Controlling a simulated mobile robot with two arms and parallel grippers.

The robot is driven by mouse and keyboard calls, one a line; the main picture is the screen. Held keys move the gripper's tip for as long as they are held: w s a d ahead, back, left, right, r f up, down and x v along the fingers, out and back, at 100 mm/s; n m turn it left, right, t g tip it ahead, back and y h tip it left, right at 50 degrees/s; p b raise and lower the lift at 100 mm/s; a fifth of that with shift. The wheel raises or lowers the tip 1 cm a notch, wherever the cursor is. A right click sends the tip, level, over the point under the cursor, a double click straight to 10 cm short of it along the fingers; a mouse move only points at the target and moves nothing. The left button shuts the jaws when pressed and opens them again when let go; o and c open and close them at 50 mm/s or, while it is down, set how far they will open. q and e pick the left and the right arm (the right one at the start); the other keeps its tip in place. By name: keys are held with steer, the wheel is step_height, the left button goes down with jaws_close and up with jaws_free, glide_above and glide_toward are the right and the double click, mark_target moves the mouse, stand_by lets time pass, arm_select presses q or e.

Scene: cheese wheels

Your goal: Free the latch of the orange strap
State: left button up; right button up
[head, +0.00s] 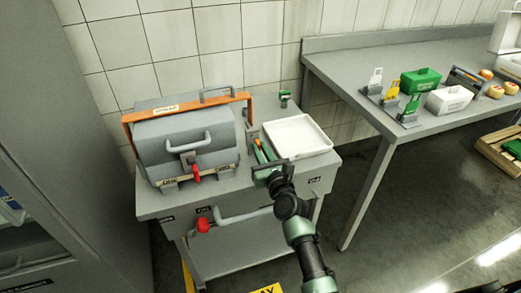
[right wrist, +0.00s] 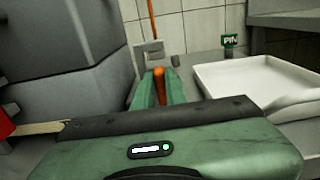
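The orange strap (head: 185,105) runs across the top of a grey lidded vessel (head: 190,140) on the grey cart and down its right side. In the right wrist view the strap (right wrist: 153,22) hangs down to a grey latch bracket (right wrist: 149,50). My right gripper (head: 261,148) is at the right side of the vessel. In the right wrist view its green fingers (right wrist: 160,78) lie close on both sides of an orange latch lever (right wrist: 160,88) and look shut on it. The fingers hide part of the lever. My left gripper is not in view.
A white tray (head: 301,118) lies on the cart just right of the gripper, with a green PIN holder (head: 285,98) behind. A red-tipped handle (head: 196,172) is on the vessel's front. A red knob (head: 203,225) juts from the cart. A steel table (head: 340,62) stands right.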

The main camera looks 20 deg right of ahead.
jaws_close()
steer(key=n, duration=0.2)
steer(key=n+p, duration=0.1)
steer(key=n, duration=0.1)
steer(key=shift+a+n, duration=0.2)
steer(key=shift+n, duration=0.1)
steer(key=n, duration=0.4)
steer(key=shift+a+f+n+p, duration=0.2)
steer(key=shift+a+n+p, duration=0.05)
steer(key=shift+n+p, duration=0.1)
steer(key=n, duration=0.4)
steer(key=shift+a+f+n+p, duration=0.15)
steer(key=shift+f+n+p, duration=0.1)
steer(key=shift+p, duration=0.1)
steer(key=shift+f+n+p, duration=0.2)
steer(key=shift+n+p, duration=0.15)
steer(key=shift+n, duration=1.75)
steer(key=o, duration=0.7)
jaws_free()
steer(key=shift+o, duration=0.2)
